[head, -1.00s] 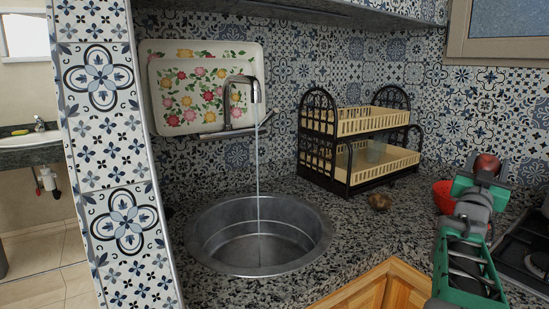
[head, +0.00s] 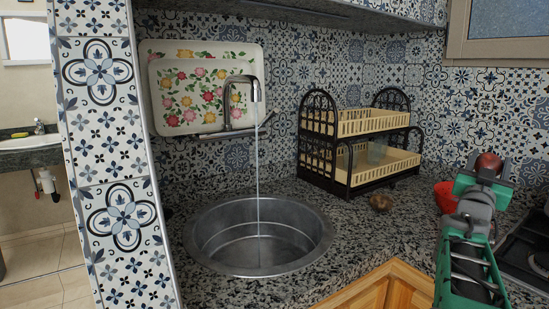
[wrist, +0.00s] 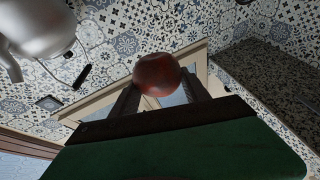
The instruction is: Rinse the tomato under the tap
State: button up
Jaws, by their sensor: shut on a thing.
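The tomato (head: 488,165) is red and is held at the tip of my gripper (head: 484,180), at the right of the head view. In the wrist view the tomato (wrist: 157,74) sits between the two dark fingers of my gripper (wrist: 158,90), which is shut on it. The tap (head: 232,100) stands behind the round metal sink (head: 215,250). A thin stream of water (head: 258,170) falls from the tap into the sink. My gripper is well to the right of the water, and the tomato is apart from it.
A two-tier dish rack (head: 345,170) stands on the granite counter between sink and gripper. A floral tray (head: 160,90) leans behind the tap. A stove (head: 525,255) is at right. A kettle (wrist: 38,30) shows in the wrist view.

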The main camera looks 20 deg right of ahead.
jog(key=shift+a+b, duration=0.15)
jog(key=shift+b, duration=0.15)
jog(key=shift+a+b, duration=0.35)
jog(key=shift+b, duration=0.05)
jog(key=s+b, duration=0.2)
jog(key=s, duration=0.3)
jog(key=shift+d, duration=0.1)
dwell(0.7)
jog(key=s+r+b, duration=0.3)
jog(key=s, duration=0.6)
jog(key=shift+d, duration=0.15)
